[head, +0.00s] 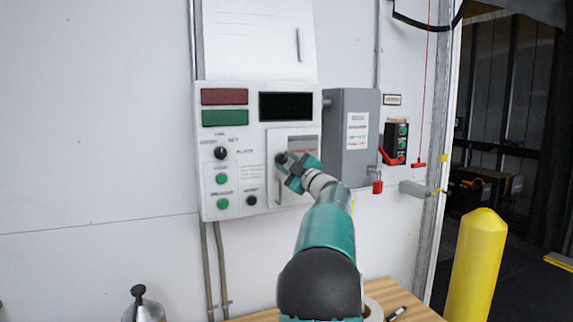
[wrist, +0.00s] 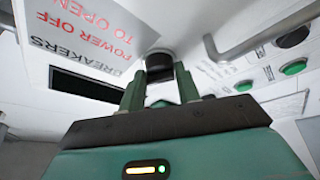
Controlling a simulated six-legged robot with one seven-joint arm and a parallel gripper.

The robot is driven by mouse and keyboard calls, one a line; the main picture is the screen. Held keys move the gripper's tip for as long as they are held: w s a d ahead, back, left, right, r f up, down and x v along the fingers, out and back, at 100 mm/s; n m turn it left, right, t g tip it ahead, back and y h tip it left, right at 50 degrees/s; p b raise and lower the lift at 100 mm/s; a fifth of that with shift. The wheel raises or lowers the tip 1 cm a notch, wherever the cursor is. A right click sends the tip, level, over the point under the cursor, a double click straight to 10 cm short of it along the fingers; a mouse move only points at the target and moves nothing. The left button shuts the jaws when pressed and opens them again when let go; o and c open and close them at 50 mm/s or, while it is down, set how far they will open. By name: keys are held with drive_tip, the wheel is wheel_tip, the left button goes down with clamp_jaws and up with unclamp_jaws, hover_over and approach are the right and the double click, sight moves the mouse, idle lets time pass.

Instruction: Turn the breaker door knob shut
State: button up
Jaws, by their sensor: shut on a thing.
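The breaker door (head: 300,138) is a white panel with a red-lettered label, set in the right part of the control box (head: 230,175). Its lettering shows upside down in the wrist view (wrist: 95,30). The knob (wrist: 160,66) is small, round and black, at the door's left side. My gripper (head: 291,166) reaches up to it from the lower right. In the wrist view its two green fingers stand on either side of the knob and are shut on it. The fingers partly hide the knob in the head view, and its turn angle is not clear.
A grey bar handle (wrist: 240,35) is close beside the knob. Black knobs and green buttons (head: 222,179) sit to the left. A grey switch box (head: 352,135) with a red padlock (head: 377,186) is to the right. A wooden table (head: 405,298) and yellow post (head: 476,265) stand below.

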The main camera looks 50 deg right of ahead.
drive_tip(key=n+y, duration=0.1)
drive_tip(key=n, duration=0.2)
drive_tip(key=n+g+y, duration=0.1)
drive_tip(key=n, duration=0.1)
drive_tip(key=shift+n+y, duration=0.3)
drive_tip(key=shift+n, duration=0.1)
drive_tip(key=o, duration=0.9)
drive_tip(key=shift+w, duration=0.15)
drive_tip(key=shift+o, duration=0.2)
drive_tip(key=shift+r, duration=0.1)
drive_tip(key=shift+s, duration=0.25)
drive_tip(key=v, duration=1.3)
drive_tip(key=shift+s+r, duration=0.15)
drive_tip(key=shift+s, duration=0.2)
drive_tip(key=shift+a, duration=0.1)
